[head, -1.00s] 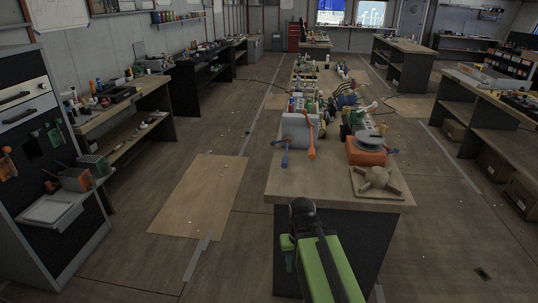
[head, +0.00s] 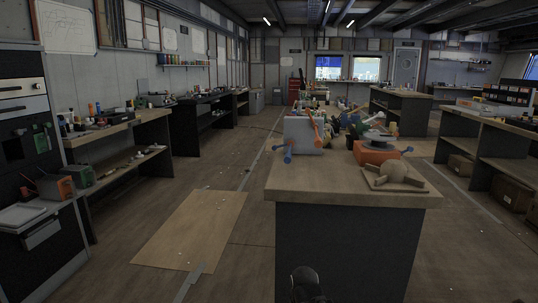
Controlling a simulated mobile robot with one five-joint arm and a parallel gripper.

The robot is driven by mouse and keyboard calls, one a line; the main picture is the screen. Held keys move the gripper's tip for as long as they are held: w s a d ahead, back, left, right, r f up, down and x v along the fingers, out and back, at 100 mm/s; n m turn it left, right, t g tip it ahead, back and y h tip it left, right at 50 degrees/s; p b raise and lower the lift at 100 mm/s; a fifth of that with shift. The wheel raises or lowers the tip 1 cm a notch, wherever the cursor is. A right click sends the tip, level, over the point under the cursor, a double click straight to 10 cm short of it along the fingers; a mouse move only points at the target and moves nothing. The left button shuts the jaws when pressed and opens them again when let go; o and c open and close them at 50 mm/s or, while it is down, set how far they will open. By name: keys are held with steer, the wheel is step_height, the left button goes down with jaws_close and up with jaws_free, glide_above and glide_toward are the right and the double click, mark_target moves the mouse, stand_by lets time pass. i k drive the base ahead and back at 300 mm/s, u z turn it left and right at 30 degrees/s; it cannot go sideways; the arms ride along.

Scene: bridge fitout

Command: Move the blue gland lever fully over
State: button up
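The blue gland lever (head: 287,152) sticks out from the lower left front of a light grey box (head: 304,136) near the front left of the central bench. An orange lever (head: 317,130) slants on the right side of the same box. Both look small, and I cannot tell how far the blue lever is turned. Only a dark rounded part of my arm shows at the bottom edge, in front of the bench and well below the lever. My gripper's fingers are not in view.
The wooden central bench (head: 345,187) has a dark front panel. An orange block with a grey round top (head: 376,153) and a wooden piece with a dome (head: 396,177) stand on its right. Floor left of the bench, with a pale board (head: 190,230), is clear.

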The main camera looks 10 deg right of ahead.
mark_target(274, 147)
steer(key=u, duration=0.3)
steer(key=i, duration=0.8)
steer(key=u, duration=0.85)
steer(key=i, duration=1.85)
steer(key=u, duration=0.55)
